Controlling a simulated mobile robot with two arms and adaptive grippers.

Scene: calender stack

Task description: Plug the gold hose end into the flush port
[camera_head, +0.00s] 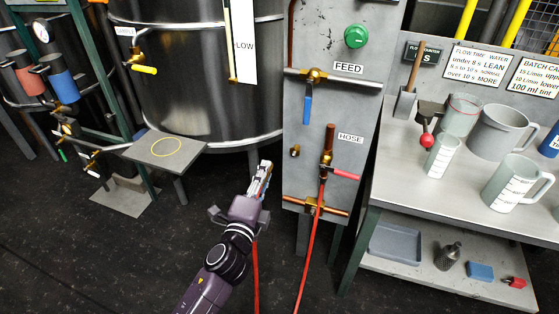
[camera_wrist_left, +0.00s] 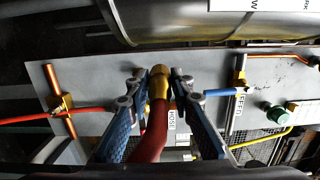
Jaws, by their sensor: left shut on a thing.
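My left gripper (camera_head: 263,172) is in front of the grey panel's left edge in the head view. In the left wrist view its blue fingers (camera_wrist_left: 160,95) are shut on the gold hose end (camera_wrist_left: 158,83), with the red hose (camera_wrist_left: 150,138) trailing from it. In the head view, the gold end is hard to make out between the fingers; red hose (camera_head: 256,275) hangs below the gripper. A small brass fitting (camera_head: 295,151), apparently the flush port, sits on the panel left of the HOSE label, apart from the gripper. My right gripper is not in view.
The grey panel (camera_head: 300,120) carries a red-handled hose valve (camera_head: 345,174), a blue-handled feed valve (camera_head: 307,108) and a green knob (camera_head: 356,36). A steel tank (camera_head: 205,85) stands behind, with a small platform (camera_head: 190,157) at left. A bench (camera_head: 390,165) with jugs stands right.

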